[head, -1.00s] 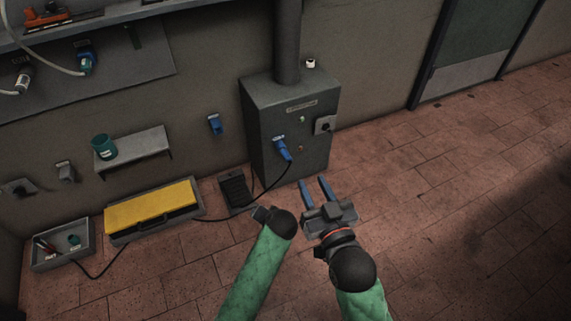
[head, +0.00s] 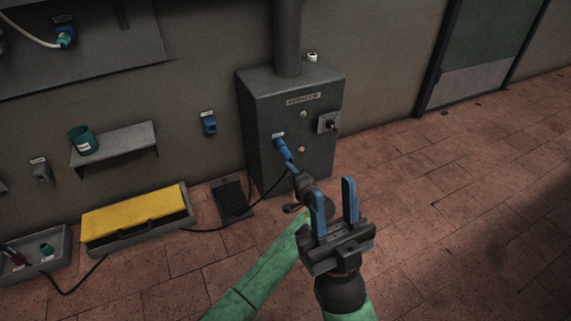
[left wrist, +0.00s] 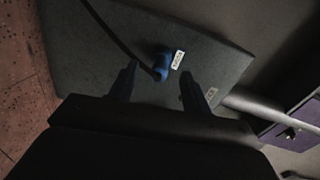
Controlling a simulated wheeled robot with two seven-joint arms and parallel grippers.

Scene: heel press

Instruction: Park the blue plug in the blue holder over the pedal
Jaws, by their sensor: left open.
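The blue plug (head: 281,146) sits in the socket on the front of the grey cabinet (head: 262,110), with a black cable hanging from it. The blue holder (head: 209,124) is on the wall left of the cabinet, above the black pedal (head: 232,197); no plug shows in it. My left gripper (head: 294,170) is just in front of the plug, its fingers mostly hidden in the head view. In the left wrist view my left gripper (left wrist: 156,82) is open, with the plug (left wrist: 161,66) ahead between its fingers, apart from them. My right gripper (head: 333,188) is open and empty.
A yellow-topped box (head: 135,212) and a grey tray (head: 35,262) lie on the floor at left. A shelf (head: 125,145) holds a teal cup (head: 83,141). A switch (head: 328,122) projects from the cabinet. The tiled floor at right is clear.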

